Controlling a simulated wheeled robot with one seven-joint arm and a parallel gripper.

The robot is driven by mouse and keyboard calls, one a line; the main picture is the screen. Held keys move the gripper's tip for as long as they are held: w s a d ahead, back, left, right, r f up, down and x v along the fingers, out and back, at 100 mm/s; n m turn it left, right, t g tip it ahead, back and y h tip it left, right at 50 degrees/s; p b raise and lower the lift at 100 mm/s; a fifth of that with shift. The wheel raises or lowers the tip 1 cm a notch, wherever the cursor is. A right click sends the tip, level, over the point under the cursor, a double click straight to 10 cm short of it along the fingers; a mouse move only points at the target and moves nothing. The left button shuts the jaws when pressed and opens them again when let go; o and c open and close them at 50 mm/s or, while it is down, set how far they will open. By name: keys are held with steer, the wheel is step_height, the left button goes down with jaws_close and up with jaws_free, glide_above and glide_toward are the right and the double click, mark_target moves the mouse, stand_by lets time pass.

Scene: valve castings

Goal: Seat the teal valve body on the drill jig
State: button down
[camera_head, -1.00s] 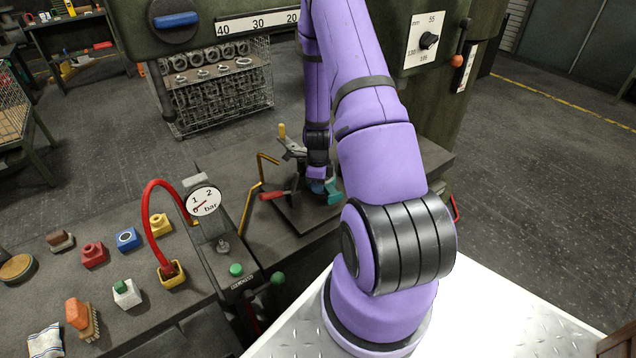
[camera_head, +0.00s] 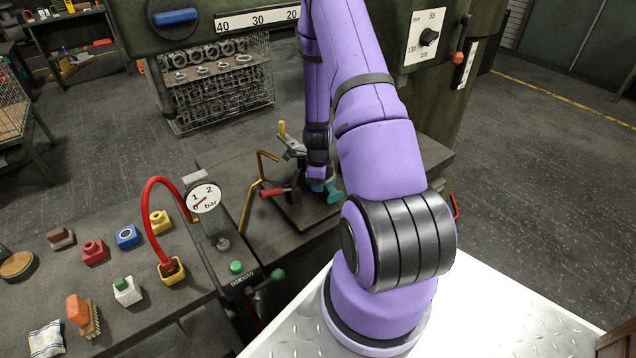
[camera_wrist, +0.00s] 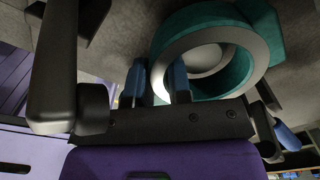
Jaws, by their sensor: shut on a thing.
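The teal valve body (camera_head: 334,193) shows in the head view at the right edge of the drill jig's dark plate (camera_head: 300,210), beneath my arm. In the wrist view the teal valve body (camera_wrist: 268,52) has a pale machined ring face and an open bore turned toward the camera. My gripper (camera_wrist: 158,80) is shut on its wall, with one blue-tipped finger outside the ring and one in front of the bore. In the head view my gripper (camera_head: 318,184) is small and partly hidden by my arm. I cannot tell whether the body touches the jig.
The jig's clamp with a red handle (camera_head: 274,192) and yellow-tipped lever (camera_head: 282,130) stands close to the left of my gripper. A bent brass rod (camera_head: 250,205) and pressure gauge (camera_head: 204,199) stand farther left. Several coloured blocks lie on the left bench (camera_head: 60,285).

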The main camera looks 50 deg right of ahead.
steer(key=c, duration=1)
jaws_free()
step_height(320, 180, up, 11)
steer(key=shift+f, duration=0.1)
stand_by(0.4)
steer(key=a+r+n+t, duration=0.1)
steer(key=a+r+n, duration=0.65)
steer(key=r, duration=0.45)
steer(key=a+r+n+t, duration=0.2)
steer(key=a+r+n, duration=0.5)
steer(key=r, duration=0.5)
steer(key=s+a+r+n, duration=0.4)
steer(key=s+n, duration=0.1)
steer(key=s+a+r+n+t, duration=0.1)
steer(key=s+a+r+n, duration=0.3)
steer(key=s+r+n, duration=0.1)
steer(key=s+a+r+n+t, duration=0.1)
steer(key=s+a+r+n, duration=0.3)
steer(key=s+a+n, duration=0.1)
steer(key=shift+s+r, duration=0.35)
steer(key=shift+s, duration=0.5)
